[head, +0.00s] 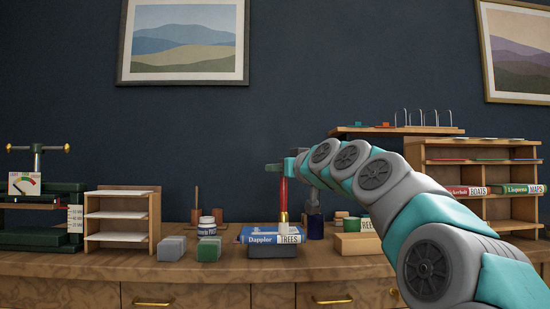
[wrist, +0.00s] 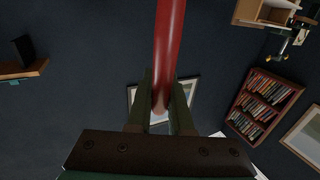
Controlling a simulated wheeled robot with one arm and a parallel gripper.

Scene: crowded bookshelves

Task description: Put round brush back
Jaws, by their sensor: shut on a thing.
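The round brush (head: 283,195) has a long red handle and a gold band near its lower end. It hangs upright with its lower end down, in front of and above the blue "Dappler TREES" book (head: 258,235). My gripper (head: 274,167) is shut on the upper part of the handle. In the wrist view the red handle (wrist: 168,50) runs between the two dark fingers of the gripper (wrist: 162,105). Whether the brush's lower end touches the book or is just above it, I cannot tell. A dark blue jar (head: 315,227) stands just right of the brush.
A grey cube (head: 173,247), a green cube (head: 208,249) and a white-labelled jar (head: 207,227) stand left of the book. A paper rack (head: 153,220) and a green press (head: 40,235) are further left. Wooden blocks (head: 357,243) and a bookshelf (head: 480,150) are right.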

